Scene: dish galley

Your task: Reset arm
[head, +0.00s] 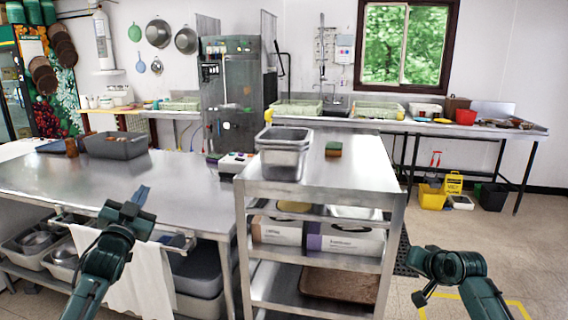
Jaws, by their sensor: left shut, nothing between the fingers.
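My left gripper (141,195) is shut and empty. It is raised in front of the long steel table (185,180) at the left, and my dark green arm comes up from the lower left. My right arm shows at the lower right, to the right of the steel cart, but I cannot make out its gripper's fingers. I see nothing held by either arm.
A steel cart (352,170) stands centre, with a steel container (284,158) and a green-and-brown sponge (333,149) on top. A white towel (142,275) hangs below my left gripper. A grey tub (116,145) stands on the table.

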